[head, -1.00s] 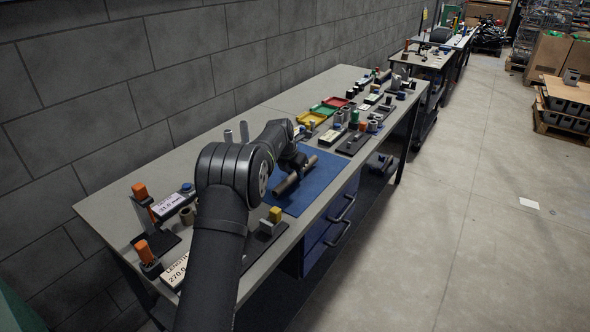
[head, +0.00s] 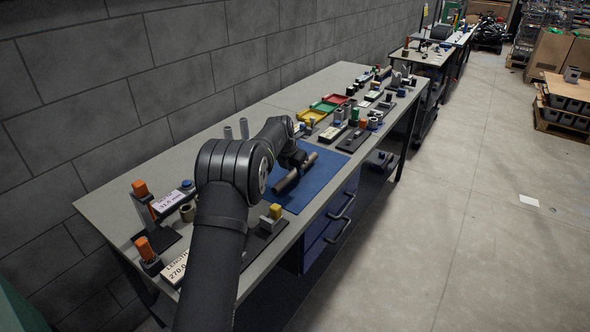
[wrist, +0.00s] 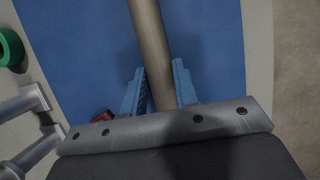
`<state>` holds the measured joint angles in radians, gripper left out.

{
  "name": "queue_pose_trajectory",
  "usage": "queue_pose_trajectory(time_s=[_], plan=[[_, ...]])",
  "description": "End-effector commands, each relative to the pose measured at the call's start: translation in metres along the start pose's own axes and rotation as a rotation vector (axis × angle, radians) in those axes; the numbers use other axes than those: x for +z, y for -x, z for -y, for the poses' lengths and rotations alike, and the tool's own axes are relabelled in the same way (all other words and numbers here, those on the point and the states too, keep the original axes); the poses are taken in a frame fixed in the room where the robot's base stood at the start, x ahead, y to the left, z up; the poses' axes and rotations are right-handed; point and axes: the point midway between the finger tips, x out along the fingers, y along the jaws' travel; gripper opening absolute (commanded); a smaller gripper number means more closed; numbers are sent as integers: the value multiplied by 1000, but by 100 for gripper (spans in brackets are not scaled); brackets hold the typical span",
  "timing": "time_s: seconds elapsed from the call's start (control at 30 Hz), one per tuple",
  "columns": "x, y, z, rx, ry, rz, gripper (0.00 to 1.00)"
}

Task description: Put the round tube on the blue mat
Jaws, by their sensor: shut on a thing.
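The round tube (head: 288,180) is a brownish-grey cylinder at the blue mat (head: 322,178) on the bench. My gripper (wrist: 160,86) is shut on the tube. In the wrist view the tube (wrist: 150,35) runs between the two blue fingers and on toward the top of the picture. The blue mat (wrist: 205,35) fills the background behind it. I cannot tell whether the tube touches the mat or is held just above it. In the head view my arm partly hides the gripper and the near side of the mat.
Several fixtures with small parts line the bench on both sides. Two upright grey tubes (head: 236,131) stand left of my arm. Part of the mat's right side is clear.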

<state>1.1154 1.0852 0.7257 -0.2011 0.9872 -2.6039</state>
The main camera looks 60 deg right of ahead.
Motion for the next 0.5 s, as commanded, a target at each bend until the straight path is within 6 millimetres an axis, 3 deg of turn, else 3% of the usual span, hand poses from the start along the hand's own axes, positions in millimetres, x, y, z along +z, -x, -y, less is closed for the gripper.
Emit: queue_pose_trajectory(time_s=[0.5], plan=[[-2,-5,0,0,0,1,0]])
